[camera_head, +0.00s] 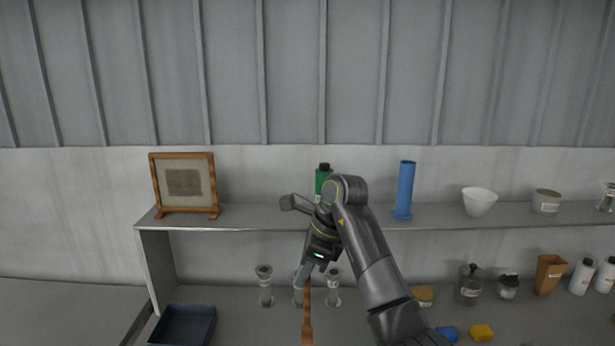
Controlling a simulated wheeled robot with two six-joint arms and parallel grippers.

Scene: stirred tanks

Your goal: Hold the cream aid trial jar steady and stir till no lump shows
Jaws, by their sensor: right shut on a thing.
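My right gripper (303,273) hangs in front of the shelf, pointing down. It is shut on a brown wooden stirrer (307,318), which runs down from the fingers to the bottom edge of the picture. The stirrer's lower end is out of view. I cannot pick out the cream aid trial jar. A low yellowish container with a label (424,297) stands behind my right arm, but I cannot read it. No mixture or lumps show. My left gripper is not in view.
The metal shelf (270,217) bears a framed picture (185,184), a green bottle (322,177), a blue cylinder (404,190) and a white bowl (479,201). Below are a dark blue tray (184,325), grey posts (265,287), a glass bottle (469,285) and a yellow block (481,332).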

